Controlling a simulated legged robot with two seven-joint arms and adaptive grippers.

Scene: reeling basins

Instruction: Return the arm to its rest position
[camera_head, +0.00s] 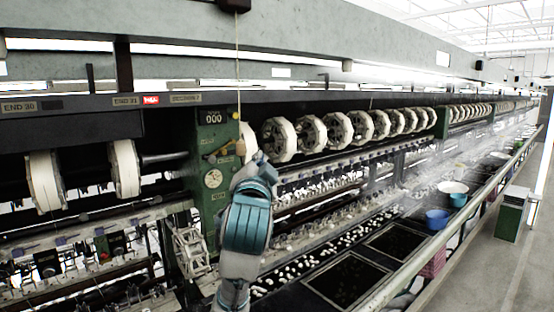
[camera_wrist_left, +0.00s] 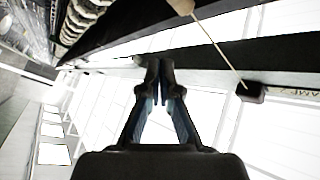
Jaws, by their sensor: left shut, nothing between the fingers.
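My left arm (camera_head: 247,225), grey and teal, rises from the bottom middle of the head view in front of the reeling machine. My left gripper (camera_head: 258,160) is at its upper end, close to the green machine post (camera_head: 213,175), partly hidden by the arm itself. In the left wrist view the left gripper (camera_wrist_left: 153,68) has its fingertips together with nothing between them. A thin pull cord (camera_head: 238,75) hangs from a dark box (camera_head: 235,4) beside the post. The cord (camera_wrist_left: 220,50) also shows in the wrist view, apart from the fingers. My right gripper is not in view.
White reels (camera_head: 280,139) line the machine behind the arm. Dark basins (camera_head: 347,279) run along the front, with a blue bucket (camera_head: 436,219) on the ledge further right. A green cabinet (camera_head: 511,215) stands in the aisle.

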